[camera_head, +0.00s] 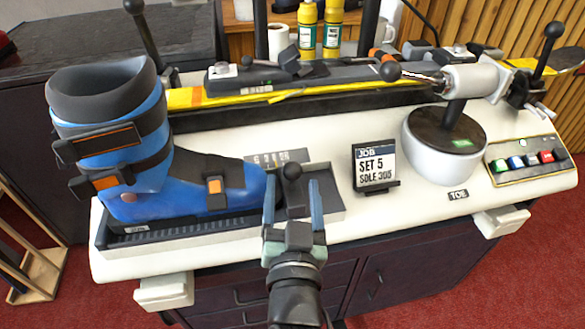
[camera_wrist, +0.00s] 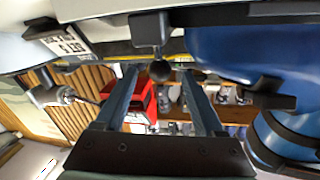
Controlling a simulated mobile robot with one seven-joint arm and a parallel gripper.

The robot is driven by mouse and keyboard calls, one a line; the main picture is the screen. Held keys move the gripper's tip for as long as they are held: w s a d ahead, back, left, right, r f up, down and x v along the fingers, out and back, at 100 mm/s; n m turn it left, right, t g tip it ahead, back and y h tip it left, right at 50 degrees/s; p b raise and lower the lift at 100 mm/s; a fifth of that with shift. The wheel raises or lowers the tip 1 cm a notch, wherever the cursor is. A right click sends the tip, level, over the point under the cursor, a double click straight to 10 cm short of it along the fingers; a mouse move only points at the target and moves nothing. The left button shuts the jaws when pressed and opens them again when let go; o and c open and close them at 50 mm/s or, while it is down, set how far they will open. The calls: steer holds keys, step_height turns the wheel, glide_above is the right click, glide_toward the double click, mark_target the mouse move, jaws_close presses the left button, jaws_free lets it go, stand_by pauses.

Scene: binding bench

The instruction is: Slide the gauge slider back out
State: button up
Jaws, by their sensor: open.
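The gauge slider is a dark block (camera_head: 296,204) with a black ball knob (camera_head: 292,171) on a short post, at the right part of the sole gauge tray (camera_head: 330,203). The blue ski boot (camera_head: 215,190) stands in the tray, its toe close to the slider; I cannot tell whether they touch. My gripper (camera_head: 292,186) is open, its two fingers on either side of the knob in the head view. In the wrist view the knob (camera_wrist: 160,70) appears between the fingertips (camera_wrist: 158,76), with a gap on both sides.
A job card (camera_head: 374,166) reading "SET 5, SOLE 305" stands right of the tray. Beyond it are a round grey pedestal (camera_head: 437,160) and a button panel (camera_head: 530,160). A yellow ski (camera_head: 340,90) lies clamped along the back.

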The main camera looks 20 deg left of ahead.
mark_target(293, 180)
steer(key=shift+x, duration=2.3)
jaws_close()
